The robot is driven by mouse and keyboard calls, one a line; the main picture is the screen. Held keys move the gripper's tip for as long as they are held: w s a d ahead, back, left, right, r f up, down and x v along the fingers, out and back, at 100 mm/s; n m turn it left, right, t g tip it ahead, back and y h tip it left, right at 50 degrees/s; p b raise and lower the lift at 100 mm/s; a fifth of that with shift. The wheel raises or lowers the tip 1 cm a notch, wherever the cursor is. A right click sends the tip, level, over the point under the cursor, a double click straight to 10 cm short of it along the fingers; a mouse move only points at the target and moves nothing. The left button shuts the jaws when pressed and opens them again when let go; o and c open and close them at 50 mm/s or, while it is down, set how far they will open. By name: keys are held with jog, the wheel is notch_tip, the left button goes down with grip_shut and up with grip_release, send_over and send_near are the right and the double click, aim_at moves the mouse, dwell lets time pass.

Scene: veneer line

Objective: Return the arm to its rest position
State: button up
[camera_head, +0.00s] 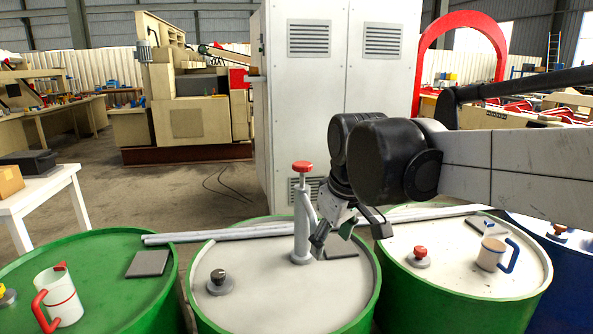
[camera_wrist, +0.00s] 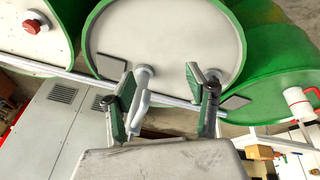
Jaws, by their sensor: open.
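My arm reaches in from the right in the head view, and its black and grey links hang over the drums. My gripper (camera_head: 348,236) points down over the middle white-topped green drum (camera_head: 250,290). It also shows in the wrist view (camera_wrist: 161,82), with its two fingers spread apart and nothing clamped between them. A grey hand pump (camera_head: 302,225) with a red knob stands upright on that drum, just left of the gripper. In the wrist view the pump (camera_wrist: 143,98) shows close to the left finger; I cannot tell whether they touch.
A green drum (camera_head: 100,260) with a white, red-handled jug (camera_head: 59,297) stands left. A right drum (camera_head: 465,275) bears a blue-handled jug (camera_head: 490,252). A pale bar (camera_head: 225,232) lies across the drum tops. A tall grey cabinet (camera_head: 335,90) stands close behind.

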jog(key=s+d+f+m+t, duration=0.1)
jog(key=s+d+f+m, duration=0.3)
jog(key=s+d, duration=0.2)
jog(key=s+d+f+m+t+h, duration=0.1)
jog(key=s+d+f, duration=0.4)
jog(key=s, duration=0.6)
jog(key=d+m+t, duration=0.1)
jog(key=d+m, duration=0.1)
jog(key=shift+m, duration=0.4)
